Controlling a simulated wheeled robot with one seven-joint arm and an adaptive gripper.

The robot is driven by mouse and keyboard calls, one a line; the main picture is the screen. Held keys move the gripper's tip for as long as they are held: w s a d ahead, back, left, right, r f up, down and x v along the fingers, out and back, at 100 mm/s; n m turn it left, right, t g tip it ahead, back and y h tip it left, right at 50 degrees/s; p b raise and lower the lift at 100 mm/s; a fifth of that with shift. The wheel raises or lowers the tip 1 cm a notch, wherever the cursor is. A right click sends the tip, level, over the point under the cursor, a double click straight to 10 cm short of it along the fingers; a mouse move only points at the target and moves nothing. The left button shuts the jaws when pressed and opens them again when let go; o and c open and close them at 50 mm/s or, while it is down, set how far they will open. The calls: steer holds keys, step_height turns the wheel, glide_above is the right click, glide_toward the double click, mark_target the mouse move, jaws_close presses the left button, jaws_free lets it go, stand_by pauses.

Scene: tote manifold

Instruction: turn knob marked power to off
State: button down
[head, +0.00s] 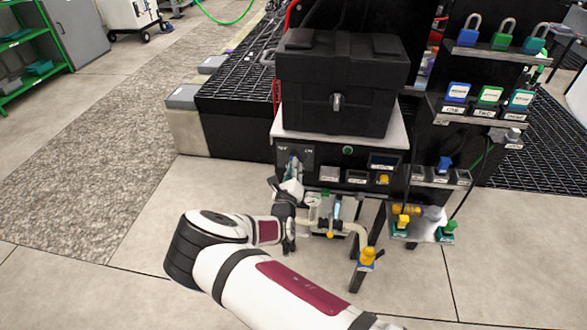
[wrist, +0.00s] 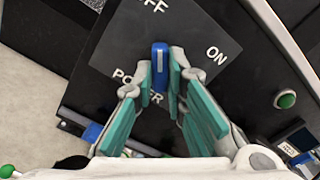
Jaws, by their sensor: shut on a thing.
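The blue power knob (wrist: 160,56), with a white line on it, sits on a dark plate (wrist: 115,48) in the wrist view. White lettering reads OFF at the top edge, ON to the right and POWER at the lower left. The knob's line points up in the picture, roughly towards OFF. My gripper (wrist: 161,74) has its teal fingers on both sides of the knob, shut on it.
A green button (wrist: 286,100) is right of the plate. A black box (head: 340,85) stands above the panel. Pipes with yellow valves (head: 367,257) are below. Open floor lies to the left.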

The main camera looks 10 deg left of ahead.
steer(key=shift+n, duration=0.8)
steer(key=c, duration=1.6)
jaws_free()
steer(key=shift+s, duration=0.1)
steer(key=s, duration=1.1)
steer(key=shift+s+a, duration=0.2)
steer(key=shift+s, duration=0.2)
